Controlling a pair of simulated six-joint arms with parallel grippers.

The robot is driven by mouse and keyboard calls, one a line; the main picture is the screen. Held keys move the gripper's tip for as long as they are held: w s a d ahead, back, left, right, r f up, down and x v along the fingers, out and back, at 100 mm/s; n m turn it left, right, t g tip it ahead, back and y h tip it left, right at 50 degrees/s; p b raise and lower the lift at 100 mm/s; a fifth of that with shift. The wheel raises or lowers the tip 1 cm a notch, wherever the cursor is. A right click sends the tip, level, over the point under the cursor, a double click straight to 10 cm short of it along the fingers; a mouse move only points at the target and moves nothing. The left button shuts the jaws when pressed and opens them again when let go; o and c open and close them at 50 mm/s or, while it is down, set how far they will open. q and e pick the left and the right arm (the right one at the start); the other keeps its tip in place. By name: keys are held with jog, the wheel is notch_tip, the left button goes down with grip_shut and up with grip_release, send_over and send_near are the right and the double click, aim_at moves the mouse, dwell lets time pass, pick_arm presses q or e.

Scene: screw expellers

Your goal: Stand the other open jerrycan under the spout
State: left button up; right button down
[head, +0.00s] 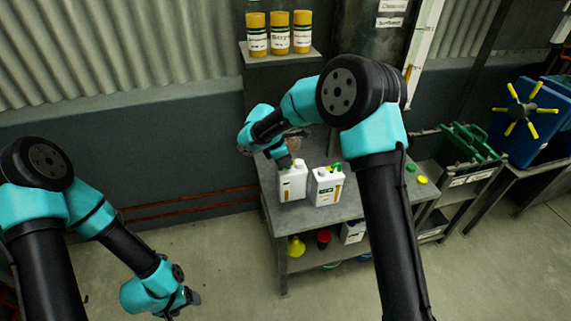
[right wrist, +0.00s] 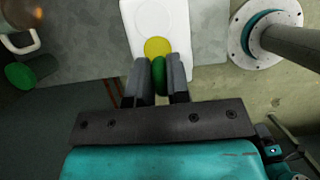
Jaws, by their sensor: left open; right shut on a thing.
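Two white jerrycans stand close together on a grey bench in the head view. My right gripper (head: 288,163) is at the top of the left-hand white jerrycan (head: 293,184). In the right wrist view its fingers (right wrist: 160,76) are shut on a green part (right wrist: 159,74) at the jerrycan's top, beside a round yellow spot (right wrist: 157,47). The right-hand jerrycan (head: 327,188) has green and yellow at its top. My left gripper (head: 183,302) is open, low at the left, away from the bench. I cannot make out the spout clearly; my right arm covers part of that area.
A yellow cap (head: 421,180) and a green cap (head: 410,168) lie on the grey bench (head: 345,210), to the right. Bottles with yellow tops (head: 279,34) stand on a raised shelf behind. A yellow funnel-like item (head: 296,247) and a red one (head: 323,238) sit on the lower shelf.

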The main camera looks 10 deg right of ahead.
jog(key=shift+f, duration=1)
jog(key=c, duration=1.1)
grip_release()
jog(key=v, duration=1.2)
jog(key=o, duration=1.1)
